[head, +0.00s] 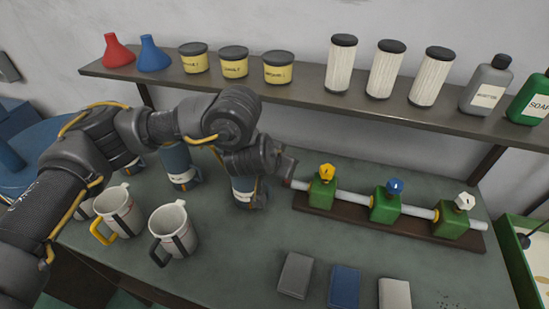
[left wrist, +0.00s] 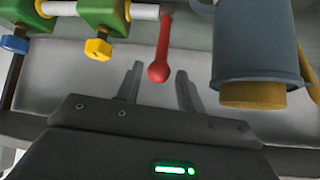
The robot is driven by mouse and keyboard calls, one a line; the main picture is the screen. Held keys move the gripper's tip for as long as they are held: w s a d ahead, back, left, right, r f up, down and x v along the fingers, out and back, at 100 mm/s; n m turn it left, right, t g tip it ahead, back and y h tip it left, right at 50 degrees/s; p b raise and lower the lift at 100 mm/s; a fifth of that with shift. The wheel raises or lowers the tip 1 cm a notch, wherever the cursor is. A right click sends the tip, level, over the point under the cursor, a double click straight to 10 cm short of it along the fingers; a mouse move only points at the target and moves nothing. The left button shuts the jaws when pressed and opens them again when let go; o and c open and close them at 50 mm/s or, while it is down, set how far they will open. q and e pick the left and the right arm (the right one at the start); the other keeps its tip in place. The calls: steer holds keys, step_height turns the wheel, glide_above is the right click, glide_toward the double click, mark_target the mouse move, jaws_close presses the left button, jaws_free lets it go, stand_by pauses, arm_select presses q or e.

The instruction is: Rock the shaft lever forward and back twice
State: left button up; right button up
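The shaft lever (left wrist: 163,50) is red with a ball end and hangs from the end of a pale shaft (left wrist: 145,11) in the left wrist view. My left gripper (left wrist: 158,82) is open, with one finger on each side of the lever's ball and a gap visible on both sides. In the head view my left gripper (head: 287,168) is at the left end of the shaft (head: 351,197), and the lever is mostly hidden behind it. The shaft runs through several green blocks (head: 385,206) with yellow, blue and white knobs. My right gripper is out of view.
A blue-grey canister (left wrist: 255,45) is close beside the gripper. Grey, blue and white blocks (head: 345,285) lie in front of the shaft. A shelf (head: 300,95) with jars and bottles runs above the back of the table.

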arm_select(q)
steer(key=p+v, duration=0.4)
steer(key=v, duration=0.3)
steer(key=shift+s+r, duration=0.3)
